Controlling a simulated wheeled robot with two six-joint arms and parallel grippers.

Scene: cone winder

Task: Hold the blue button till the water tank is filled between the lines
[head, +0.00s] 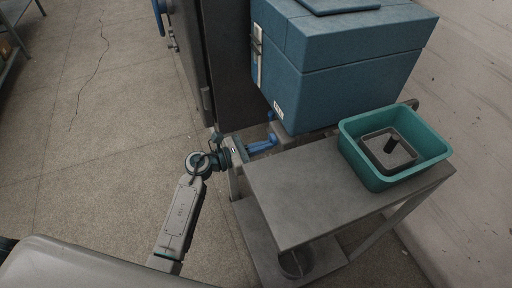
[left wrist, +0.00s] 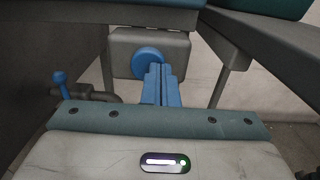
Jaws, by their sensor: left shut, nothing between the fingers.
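A round blue button (left wrist: 147,62) sits on the front of a grey box (left wrist: 182,47) in the left wrist view. My left gripper (head: 273,143) reaches in under the big blue box in the head view. Its blue fingers (left wrist: 160,69) are shut and empty, with the tips in front of the button's lower right part. I cannot tell whether they touch it. No water level or pair of lines can be made out in either view. My right gripper is not in view.
A blue-knobbed valve (left wrist: 60,78) on a pipe stands left of the button. The large blue box (head: 345,75) overhangs this spot. A grey cart (head: 300,205) with a teal bin (head: 364,172) stands close beside my left arm. Open floor (head: 100,130) lies to the left.

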